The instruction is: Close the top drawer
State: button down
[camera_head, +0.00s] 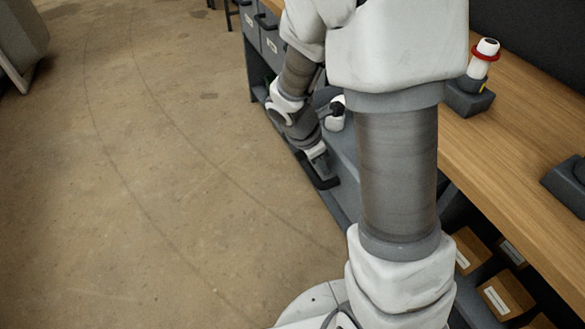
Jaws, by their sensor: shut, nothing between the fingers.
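Two grey drawer fronts with pale labels show under the wooden bench at the top: one drawer front (249,27) at the far end and another drawer front (272,52) nearer. Which one is the top drawer, and how far it stands open, I cannot tell; my arm hides part of this area. My gripper (323,178) is shut and empty. It points down, low beside the bench, nearer to the camera than these fronts and apart from them. A dark bar shows at its tip, and I cannot tell whether they touch.
The wooden bench top (522,140) carries a white piece with a red ring (484,58) and a dark block (568,185). A white and black part (335,115) sits on the grey surface below. Labelled boxes (505,295) stand underneath. The floor (150,180) at left is clear.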

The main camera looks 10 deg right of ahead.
jog(key=w+d+p, duration=0.1)
jog(key=d+p, duration=0.1)
jog(key=d, duration=0.4)
jog(key=w+d+p, duration=0.1)
jog(key=d+p, duration=0.1)
jog(key=d, duration=0.4)
jog(key=w+d+p, duration=0.1)
jog(key=d+p, duration=0.1)
jog(key=d, duration=0.4)
jog(key=shift+w+p, duration=0.25)
jog(key=shift+p, duration=0.05)
jog(key=shift+d+r, duration=0.15)
